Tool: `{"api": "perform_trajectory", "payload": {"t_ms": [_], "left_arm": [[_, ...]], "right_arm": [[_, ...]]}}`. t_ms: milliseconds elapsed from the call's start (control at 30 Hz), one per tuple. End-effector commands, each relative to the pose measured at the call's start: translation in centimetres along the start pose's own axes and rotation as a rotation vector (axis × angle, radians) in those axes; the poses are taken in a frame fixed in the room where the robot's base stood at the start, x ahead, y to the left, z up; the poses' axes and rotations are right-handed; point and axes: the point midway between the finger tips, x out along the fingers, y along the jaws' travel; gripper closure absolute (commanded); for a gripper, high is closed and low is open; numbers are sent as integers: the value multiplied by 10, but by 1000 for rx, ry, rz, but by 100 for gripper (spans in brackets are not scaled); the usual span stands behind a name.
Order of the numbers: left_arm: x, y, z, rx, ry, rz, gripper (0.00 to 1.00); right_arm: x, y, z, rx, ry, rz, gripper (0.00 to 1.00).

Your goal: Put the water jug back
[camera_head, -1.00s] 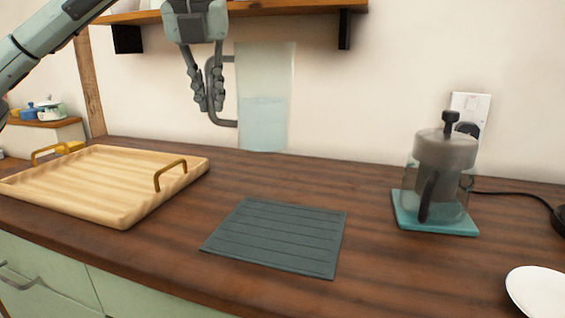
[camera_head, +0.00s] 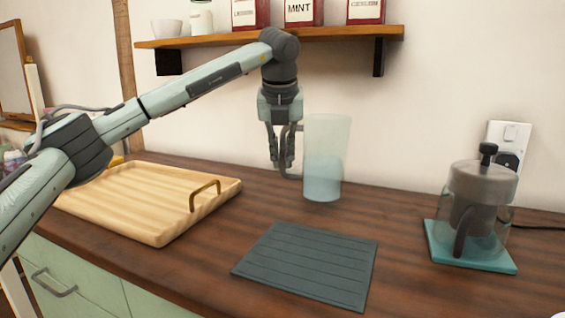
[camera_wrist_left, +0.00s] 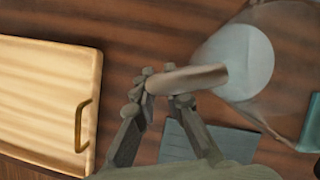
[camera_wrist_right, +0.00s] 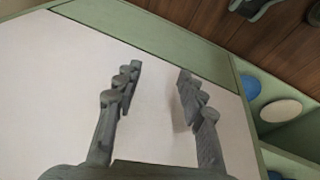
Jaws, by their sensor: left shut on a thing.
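The water jug (camera_head: 325,160) is clear, partly filled with pale blue water, and upright near the back of the counter. My left gripper (camera_head: 281,165) is shut on its grey handle, at the jug's left side. The handle (camera_wrist_left: 190,79) shows between the fingers in the left wrist view. I cannot tell whether the jug's base touches the counter or hangs just above it. A dark ribbed mat (camera_head: 307,265) lies bare in front of the jug. My right gripper (camera_wrist_right: 160,95) is open and empty in the right wrist view, before a pale panel.
A wooden tray (camera_head: 150,200) with brass handles lies left of the mat. A press-type glass pot (camera_head: 482,205) stands on a teal mat (camera_head: 470,258) at the right. A shelf (camera_head: 280,36) with tins hangs above the jug. Bare counter lies between the two mats.

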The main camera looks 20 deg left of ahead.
Motion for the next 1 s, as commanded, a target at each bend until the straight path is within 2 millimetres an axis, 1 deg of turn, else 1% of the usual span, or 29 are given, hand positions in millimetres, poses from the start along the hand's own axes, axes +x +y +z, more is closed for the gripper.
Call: {"api": "perform_trajectory", "payload": {"t_ms": [133,500,533,700,1000], "left_arm": [[12,0,-5,-3,-5,-5,100],[15,0,-6,-3,-6,-5,100],[18,0,-8,-1,-1,-1,88],[17,0,-8,-1,-1,-1,68],[16,0,-7,-1,-1,-1,68]], "right_arm": [[1,0,0,0,1,-1,60],[4,-1,2,0,-5,-1,60],[2,0,2,0,-5,-1,60],[-1,0,0,0,-3,-1,60],[-2,0,-1,0,1,-1,60]]}}
